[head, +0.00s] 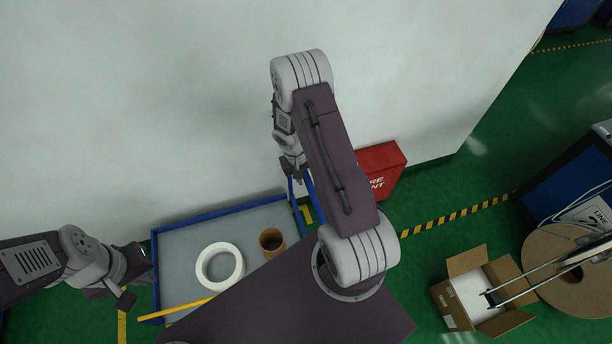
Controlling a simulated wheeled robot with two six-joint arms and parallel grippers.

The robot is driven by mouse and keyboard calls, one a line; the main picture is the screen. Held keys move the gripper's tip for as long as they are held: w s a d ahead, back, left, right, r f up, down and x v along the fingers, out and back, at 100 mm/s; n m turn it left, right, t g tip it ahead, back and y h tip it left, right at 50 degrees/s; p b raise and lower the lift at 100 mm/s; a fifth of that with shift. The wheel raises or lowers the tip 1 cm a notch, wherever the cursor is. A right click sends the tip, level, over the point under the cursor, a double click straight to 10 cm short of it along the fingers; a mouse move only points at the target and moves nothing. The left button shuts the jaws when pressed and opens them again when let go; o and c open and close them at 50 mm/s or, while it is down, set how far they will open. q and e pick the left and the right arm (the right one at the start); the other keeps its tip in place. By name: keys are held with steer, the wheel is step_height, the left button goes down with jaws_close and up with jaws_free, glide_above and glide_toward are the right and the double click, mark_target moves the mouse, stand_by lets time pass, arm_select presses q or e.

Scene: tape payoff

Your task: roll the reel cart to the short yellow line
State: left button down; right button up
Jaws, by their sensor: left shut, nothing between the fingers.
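The cart (178,228) has a grey deck and blue rim and stands by the pale wall in the head view. A white ring-shaped roll (220,249) and a brown tube (271,240) are on its deck. Blue uprights (308,189) rise at its far right corner. My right gripper (297,178) is beside these uprights; its fingers are too small and hidden to tell contact or opening. My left gripper (139,263) is shut and empty at the cart's left edge. A short yellow mark (307,214) shows on the floor right of the cart; another yellow strip (122,326) lies at its lower left.
A red box (381,168) stands against the wall, right of my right arm. A black-and-yellow line (455,214) crosses the green floor. An open cardboard box (479,291) and a large brown disc (577,270) are at the right. A yellow bar (178,309) crosses the cart's near edge.

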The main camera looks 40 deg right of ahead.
jaws_close()
steer(key=shift+w, duration=0.1)
stand_by(1.1)
